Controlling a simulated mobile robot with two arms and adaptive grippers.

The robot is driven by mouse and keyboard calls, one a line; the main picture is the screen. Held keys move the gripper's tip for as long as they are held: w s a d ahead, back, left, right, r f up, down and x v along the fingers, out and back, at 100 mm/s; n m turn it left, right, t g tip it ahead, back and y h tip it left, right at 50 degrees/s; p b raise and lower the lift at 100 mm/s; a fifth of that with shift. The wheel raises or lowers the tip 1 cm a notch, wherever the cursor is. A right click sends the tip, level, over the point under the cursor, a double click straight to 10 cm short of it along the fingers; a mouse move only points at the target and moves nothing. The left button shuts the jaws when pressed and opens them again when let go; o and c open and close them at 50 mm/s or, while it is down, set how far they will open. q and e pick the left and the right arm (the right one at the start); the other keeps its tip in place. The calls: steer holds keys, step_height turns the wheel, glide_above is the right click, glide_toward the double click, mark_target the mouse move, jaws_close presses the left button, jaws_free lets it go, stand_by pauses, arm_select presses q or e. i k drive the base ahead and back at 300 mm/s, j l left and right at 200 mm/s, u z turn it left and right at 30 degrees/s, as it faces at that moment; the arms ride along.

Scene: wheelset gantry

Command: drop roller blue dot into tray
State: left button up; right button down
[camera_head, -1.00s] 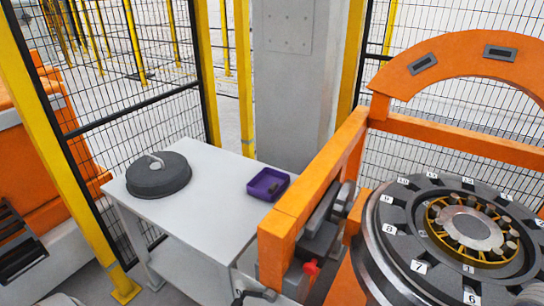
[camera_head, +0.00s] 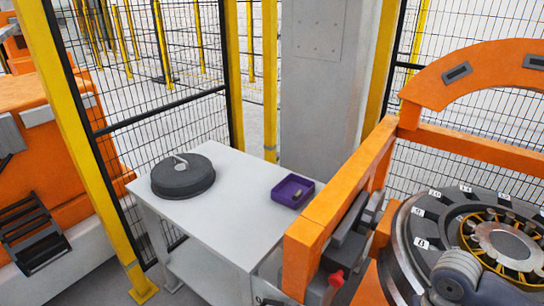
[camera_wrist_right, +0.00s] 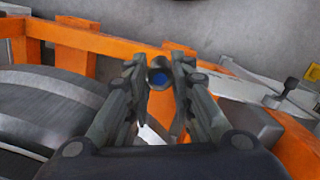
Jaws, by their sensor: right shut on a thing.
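My right gripper (camera_wrist_right: 160,76) is shut on a roller (camera_wrist_right: 159,68) in the wrist view. The roller is a small dark cylinder seen end-on, with a blue dot on the end facing the camera. In the head view the tray (camera_head: 278,196) is a small purple open box on the white table, with a small dull piece inside. A grey part of my right arm (camera_head: 458,278) shows at the lower right, over the bearing; the held roller cannot be made out there. My left gripper is not in view.
A dark round disc with a handle (camera_head: 183,178) stands on the white table (camera_head: 215,215), left of the tray. An orange gantry beam (camera_head: 335,200) rises between table and bearing. The bearing (camera_head: 425,222) has numbered marks and several rollers. Table around the tray is clear.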

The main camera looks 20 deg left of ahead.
mark_target(281, 198)
steer(key=i+j+u, duration=0.1)
steer(key=j+u, duration=0.25)
steer(key=u, duration=0.15)
steer(key=i+j+u, duration=0.1)
steer(key=j+u, duration=0.2)
steer(key=u, duration=0.15)
steer(key=i+j+u, duration=0.2)
steer(key=u, duration=0.3)
steer(key=i+j+u, duration=0.25)
steer(key=i+u, duration=0.25)
steer(key=i+z, duration=0.25)
steer(key=z, duration=0.25)
steer(key=i+z, duration=0.3)
steer(key=z, duration=0.2)
steer(key=i+l+z, duration=0.1)
steer(key=z, duration=0.25)
steer(key=i+z, duration=0.55)
steer(key=z, duration=0.2)
